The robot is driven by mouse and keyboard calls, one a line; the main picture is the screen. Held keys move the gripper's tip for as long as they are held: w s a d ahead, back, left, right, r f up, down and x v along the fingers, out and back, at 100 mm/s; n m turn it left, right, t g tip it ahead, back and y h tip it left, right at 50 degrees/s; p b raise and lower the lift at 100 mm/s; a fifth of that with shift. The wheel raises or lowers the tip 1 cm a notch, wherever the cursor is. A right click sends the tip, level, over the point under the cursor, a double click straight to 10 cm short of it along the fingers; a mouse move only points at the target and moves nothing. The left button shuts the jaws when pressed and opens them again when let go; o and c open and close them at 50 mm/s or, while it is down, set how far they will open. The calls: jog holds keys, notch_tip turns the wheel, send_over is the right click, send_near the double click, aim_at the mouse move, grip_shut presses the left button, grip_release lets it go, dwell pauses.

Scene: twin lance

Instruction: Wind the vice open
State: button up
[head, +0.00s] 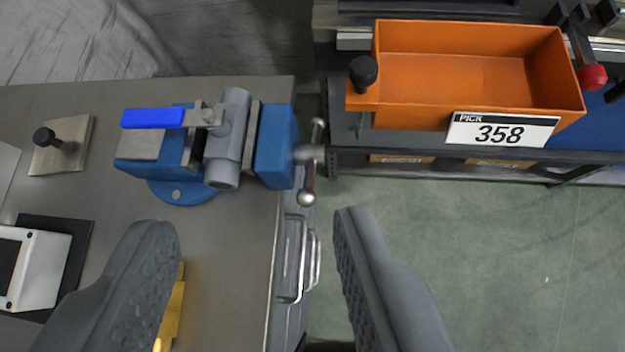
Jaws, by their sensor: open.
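A blue bench vice (276,146) is mounted at the right edge of the grey workbench. A grey cylindrical part with a blue-handled lever (152,118) sits between its jaws and looks clamped there. The vice's steel handle bar (308,175) is on the right side, past the bench edge, and runs nearly up and down in the picture with a ball at its lower end. My gripper (257,222) is open and empty. Its two grey fingers are wide apart, below the vice in the picture, and the handle shows between and beyond them.
The workbench (225,285) carries a plate with a black knob (62,145), a white box (35,268) and a yellow thing partly behind my left finger. An orange bin (455,80) labelled 358 stands on a rack at upper right. Green floor (480,240) is clear at right.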

jog(key=s+a+r+n+t, duration=0.15)
jog(key=s+a+t, duration=0.25)
jog(key=s, duration=0.9)
jog(key=m+t+y, duration=0.2)
jog(key=m+y, duration=0.6)
jog(key=m, duration=0.4)
send_near(322, 161)
jog(key=x, duration=1)
jog(key=shift+f, duration=0.4)
grip_shut()
